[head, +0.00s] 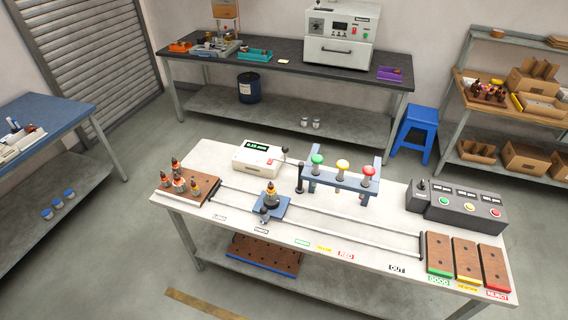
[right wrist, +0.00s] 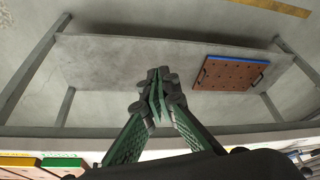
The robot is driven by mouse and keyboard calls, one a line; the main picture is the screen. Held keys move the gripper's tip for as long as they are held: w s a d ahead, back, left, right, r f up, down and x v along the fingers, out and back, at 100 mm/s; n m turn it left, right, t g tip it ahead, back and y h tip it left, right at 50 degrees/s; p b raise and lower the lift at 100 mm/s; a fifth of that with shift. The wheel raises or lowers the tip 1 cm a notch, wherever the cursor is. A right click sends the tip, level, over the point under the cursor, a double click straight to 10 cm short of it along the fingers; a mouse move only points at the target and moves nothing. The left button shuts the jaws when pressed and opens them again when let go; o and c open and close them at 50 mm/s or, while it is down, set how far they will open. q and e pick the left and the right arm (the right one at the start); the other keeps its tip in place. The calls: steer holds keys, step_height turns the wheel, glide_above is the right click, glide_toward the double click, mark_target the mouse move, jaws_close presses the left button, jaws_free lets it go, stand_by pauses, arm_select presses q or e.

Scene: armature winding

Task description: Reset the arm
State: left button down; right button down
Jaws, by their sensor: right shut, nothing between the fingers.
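My right gripper (right wrist: 158,92) shows in the right wrist view with its fingers together and nothing between them. It is in front of the white worktable, with the lower shelf (right wrist: 120,70) beyond it. Neither of my arms shows in the head view, and my left gripper is in no view. The white worktable (head: 330,215) stands in the middle of the head view. An armature sits upright on the blue carriage (head: 283,207) on the rails. Several more armatures (head: 178,183) stand on a brown board at the table's left end.
Three brown trays (head: 440,253) marked good, rework and reject lie at the table's right end. A grey button box (head: 456,206), a white meter (head: 257,160) and a rack with coloured knobs (head: 340,180) stand along the back. A drilled board (head: 265,255) lies on the lower shelf.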

steer(key=s+d+r+g+h, duration=0.1)
steer(key=s+d, duration=0.1)
steer(key=s, duration=0.2)
step_height(320, 180, down, 32)
steer(key=s+a+g, duration=0.1)
steer(key=s, duration=0.2)
steer(key=s+f+n+g, duration=0.1)
steer(key=s+f, duration=1.4)
steer(key=s, duration=0.3)
steer(key=shift+f+y, duration=0.15)
steer(key=shift+y, duration=0.25)
